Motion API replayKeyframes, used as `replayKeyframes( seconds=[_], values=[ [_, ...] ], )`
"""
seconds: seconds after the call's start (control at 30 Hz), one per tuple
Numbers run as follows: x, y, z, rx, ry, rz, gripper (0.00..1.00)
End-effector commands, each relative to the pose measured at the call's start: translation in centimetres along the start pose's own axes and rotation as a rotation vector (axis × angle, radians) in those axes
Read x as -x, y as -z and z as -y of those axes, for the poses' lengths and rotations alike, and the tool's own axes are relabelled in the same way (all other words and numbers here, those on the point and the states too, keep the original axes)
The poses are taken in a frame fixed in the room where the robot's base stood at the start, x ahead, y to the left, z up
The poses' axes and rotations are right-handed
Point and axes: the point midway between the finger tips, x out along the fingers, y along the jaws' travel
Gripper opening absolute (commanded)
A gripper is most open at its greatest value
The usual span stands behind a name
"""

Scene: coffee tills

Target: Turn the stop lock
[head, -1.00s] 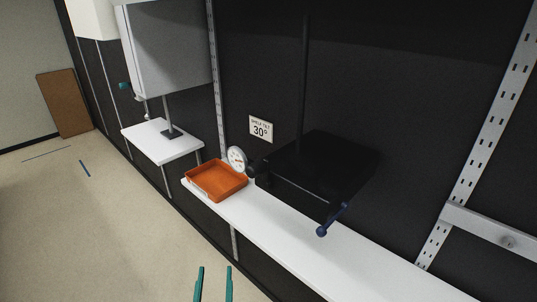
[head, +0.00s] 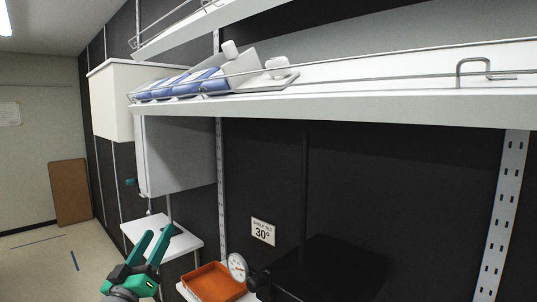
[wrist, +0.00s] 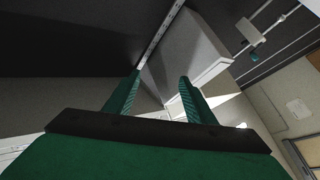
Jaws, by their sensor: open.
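No part is clearly labelled as the stop lock. A small teal knob (head: 130,182) sits at the lower left of the grey wall cabinet; a teal piece (wrist: 254,56) beside a white fitting shows in the wrist view. A round white dial (head: 237,267) stands beside the black box (head: 330,270). The blue handle seen earlier on that box is out of view now. My gripper (head: 157,234) is open and empty in front of the small white side shelf, apart from these parts. Its two teal fingers (wrist: 160,78) also show spread in the wrist view.
A sign (head: 263,231) reading shelf tilt 30° is on the dark wall. An orange tray (head: 212,283) lies left of the dial. A long white shelf (head: 400,108) with blue-and-white packs (head: 185,85) runs overhead. The small white shelf (head: 190,245) is at left.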

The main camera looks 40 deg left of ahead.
Motion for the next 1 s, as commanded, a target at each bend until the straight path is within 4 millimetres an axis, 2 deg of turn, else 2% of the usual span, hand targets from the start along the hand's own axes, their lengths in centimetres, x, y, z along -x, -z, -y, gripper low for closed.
replayKeyframes(
  seconds=[0.03,0.2,0.3,0.47,0.6,0.7,1.0],
  values=[
    [-1.3,2.5,-1.3,0.015,-0.042,-0.001,0.5],
    [-4.3,8.8,-5.8,0.059,-0.18,0.04,0.5],
    [-5.4,12.6,-8.9,0.068,-0.259,0.076,0.5],
    [-6.1,18.4,-14.0,0.06,-0.372,0.15,0.5],
    [-5.7,23.1,-18.6,0.032,-0.455,0.23,0.5],
    [-5.1,25.8,-21.8,0.004,-0.501,0.292,0.5],
    [-1.7,31.8,-31.1,-0.118,-0.583,0.504,0.5]
  ],
)
